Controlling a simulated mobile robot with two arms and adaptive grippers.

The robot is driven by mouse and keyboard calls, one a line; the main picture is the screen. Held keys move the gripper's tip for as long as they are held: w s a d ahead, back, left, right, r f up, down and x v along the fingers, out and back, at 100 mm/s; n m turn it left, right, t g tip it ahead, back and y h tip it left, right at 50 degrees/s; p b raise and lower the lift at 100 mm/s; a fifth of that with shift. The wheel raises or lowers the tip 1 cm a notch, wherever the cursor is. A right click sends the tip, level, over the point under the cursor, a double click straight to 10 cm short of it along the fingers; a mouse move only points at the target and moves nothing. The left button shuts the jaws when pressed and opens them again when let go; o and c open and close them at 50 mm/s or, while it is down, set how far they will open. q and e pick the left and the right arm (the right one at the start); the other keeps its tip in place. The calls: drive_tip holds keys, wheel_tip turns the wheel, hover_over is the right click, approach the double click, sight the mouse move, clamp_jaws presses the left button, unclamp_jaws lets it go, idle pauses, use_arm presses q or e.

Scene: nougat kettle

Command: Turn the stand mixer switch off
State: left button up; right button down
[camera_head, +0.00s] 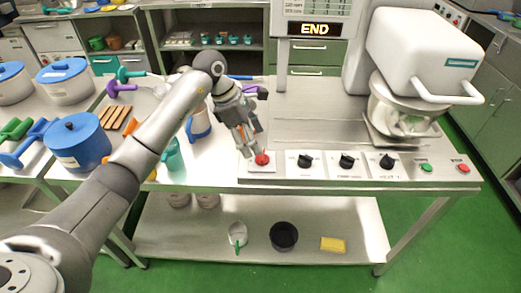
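The white stand mixer (424,52) with its pale metal bowl (403,108) stands at the right of the steel bench. Along the bench's front panel are a red mushroom-shaped knob (262,160), black rotary knobs (347,161), a green button (427,168) and a red button (463,168). The panel labels are too small to read, so I cannot tell which control is the mixer switch. My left gripper (250,148) points down just above and behind the red knob. Contact and finger opening are unclear. My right gripper is not in view.
Blue pots (78,143), coloured utensils and cups crowd the left tables. The steel top (315,122) between my gripper and the mixer is clear. A lower shelf holds a black bowl (284,236) and yellow sponge (333,244).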

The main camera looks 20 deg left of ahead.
sight(262, 157)
use_arm(q)
drive_tip(key=p+x, duration=0.1)
drive_tip(key=x, duration=0.5)
drive_tip(key=shift+c, duration=0.4)
drive_tip(key=c, duration=0.9)
